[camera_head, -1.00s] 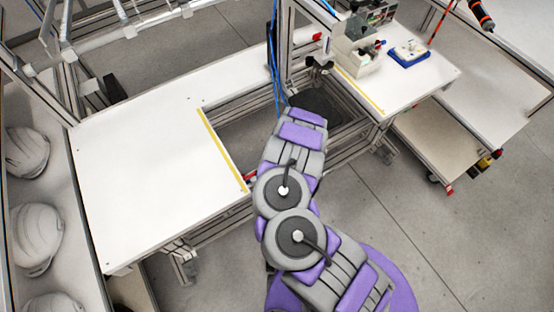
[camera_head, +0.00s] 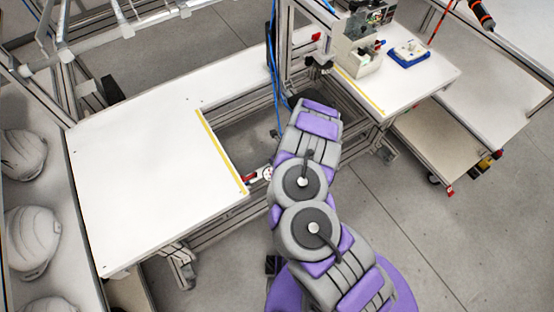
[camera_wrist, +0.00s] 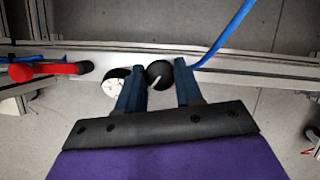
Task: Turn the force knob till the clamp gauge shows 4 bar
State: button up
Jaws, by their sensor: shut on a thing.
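In the wrist view, my gripper (camera_wrist: 160,92) has its two blue fingers on either side of the round black force knob (camera_wrist: 159,74), shut on it. The knob has a white pointer line that slants up to the right. The clamp gauge (camera_wrist: 115,86), a round white dial, is just left of the knob; my left finger covers part of it, and its reading is too small to tell. In the head view, the gauge (camera_head: 268,173) shows beside my arm, while my fingers and the knob are hidden behind the arm.
A red lever (camera_wrist: 48,68) sits left of the gauge on the metal rail, and a blue hose (camera_wrist: 226,35) rises on the right. In the head view, a white bench (camera_head: 140,190) with a yellow strip is left; helmet shells (camera_head: 32,240) stand at far left.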

jog(key=o, duration=1)
jog(key=shift+f, duration=0.1)
jog(key=shift+s, duration=0.15)
jog(key=shift+a, duration=0.15)
